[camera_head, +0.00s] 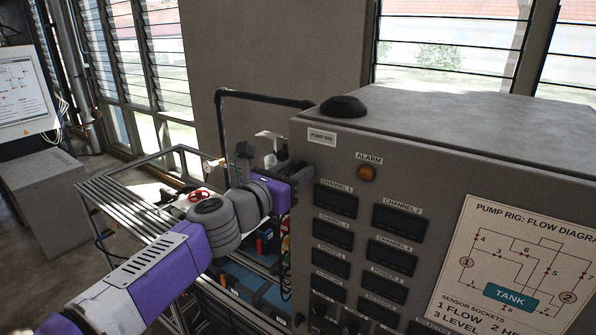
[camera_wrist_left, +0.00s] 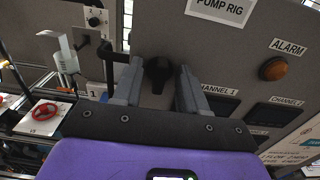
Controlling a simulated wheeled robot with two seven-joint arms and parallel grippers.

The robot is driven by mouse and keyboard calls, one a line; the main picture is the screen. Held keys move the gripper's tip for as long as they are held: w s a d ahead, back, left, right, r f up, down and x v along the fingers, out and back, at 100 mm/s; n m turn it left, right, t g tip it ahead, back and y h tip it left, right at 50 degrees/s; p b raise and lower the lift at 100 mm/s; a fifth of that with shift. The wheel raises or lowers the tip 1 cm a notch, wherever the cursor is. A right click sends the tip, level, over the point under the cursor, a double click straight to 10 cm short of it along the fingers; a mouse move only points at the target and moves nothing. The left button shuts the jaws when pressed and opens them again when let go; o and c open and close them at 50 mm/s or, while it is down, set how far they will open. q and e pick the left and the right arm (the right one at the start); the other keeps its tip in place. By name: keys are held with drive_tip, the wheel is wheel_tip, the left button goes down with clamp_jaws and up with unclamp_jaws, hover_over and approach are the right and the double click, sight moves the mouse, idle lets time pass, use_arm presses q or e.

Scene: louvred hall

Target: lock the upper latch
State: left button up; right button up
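A black latch (camera_wrist_left: 158,72) sits on the grey cabinet face, below the PUMP RIG label, in the left wrist view. It appears to be the upper latch. My left gripper (camera_wrist_left: 160,66) has its two grey fingers apart, one on each side of the latch, with a gap showing on both sides. In the head view my left gripper (camera_head: 305,172) is at the left edge of the cabinet front (camera_head: 350,143), below the PUMP RIG label; the fingers are small and dark there and the latch cannot be made out clearly. My right gripper is not in view.
An orange alarm lamp (camera_head: 367,173) and rows of dark displays (camera_head: 336,202) are right of my gripper. A black pipe (camera_head: 262,98) runs behind my forearm to the cabinet. A metal-framed rig with a red handwheel (camera_wrist_left: 44,111) stands to the left.

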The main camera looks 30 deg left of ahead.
use_arm(q)
drive_tip(key=shift+s, duration=0.1)
drive_tip(key=s+p, duration=0.1)
drive_tip(key=s, duration=0.6)
drive_tip(key=shift+a+p, duration=0.25)
drive_tip(key=shift+p, duration=0.05)
drive_tip(key=s+p, duration=0.2)
drive_tip(key=s, duration=0.5)
drive_tip(key=shift+s+a, duration=0.25)
drive_tip(key=shift+a, duration=0.05)
